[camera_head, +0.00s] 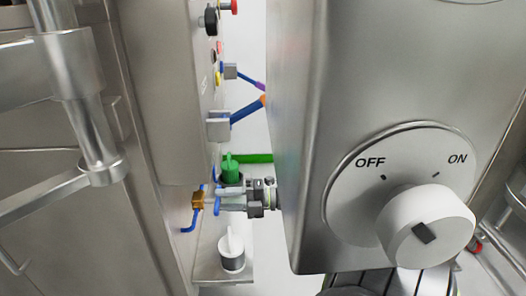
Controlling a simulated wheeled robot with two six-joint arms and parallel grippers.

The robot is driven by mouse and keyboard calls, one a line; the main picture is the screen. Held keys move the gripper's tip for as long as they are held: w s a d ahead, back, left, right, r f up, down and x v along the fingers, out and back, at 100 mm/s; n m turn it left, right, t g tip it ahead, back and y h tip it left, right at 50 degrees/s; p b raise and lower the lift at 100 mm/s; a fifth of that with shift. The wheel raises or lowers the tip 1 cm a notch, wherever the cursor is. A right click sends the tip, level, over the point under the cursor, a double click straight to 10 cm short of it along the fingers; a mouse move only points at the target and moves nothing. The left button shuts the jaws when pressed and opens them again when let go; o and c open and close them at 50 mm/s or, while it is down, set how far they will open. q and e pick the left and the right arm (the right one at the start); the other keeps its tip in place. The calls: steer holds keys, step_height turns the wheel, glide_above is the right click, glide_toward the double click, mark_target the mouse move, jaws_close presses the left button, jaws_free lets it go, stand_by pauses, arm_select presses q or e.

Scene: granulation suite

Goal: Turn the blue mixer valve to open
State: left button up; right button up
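The blue valve handle (188,222) hangs bent downward on a small brass body (198,200) at the side of the steel cabinet, left of centre. What looks like my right gripper (222,200) comes in from the right behind the large steel housing. Its grey fingers point left at the brass body, close beside it. Whether they touch it, and how far apart they are, I cannot tell. More blue parts show by the fingertips. The rest of the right arm is hidden by the housing. My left gripper does not show.
The steel housing (300,130) with a white OFF/ON knob (425,228) fills the right. A green knob (231,168) and a white knob (231,250) stand near the valve. Grey fittings with blue and orange lines (248,110) stick out above. Steel pipework (75,80) is at the left.

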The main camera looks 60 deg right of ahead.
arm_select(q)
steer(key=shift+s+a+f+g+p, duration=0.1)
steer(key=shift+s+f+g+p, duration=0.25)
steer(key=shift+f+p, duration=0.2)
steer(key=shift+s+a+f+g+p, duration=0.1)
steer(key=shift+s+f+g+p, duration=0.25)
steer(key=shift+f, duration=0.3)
arm_select(e)
steer(key=v, duration=1.5)
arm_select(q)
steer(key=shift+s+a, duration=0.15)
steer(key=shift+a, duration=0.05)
arm_select(e)
steer(key=shift+a, duration=0.1)
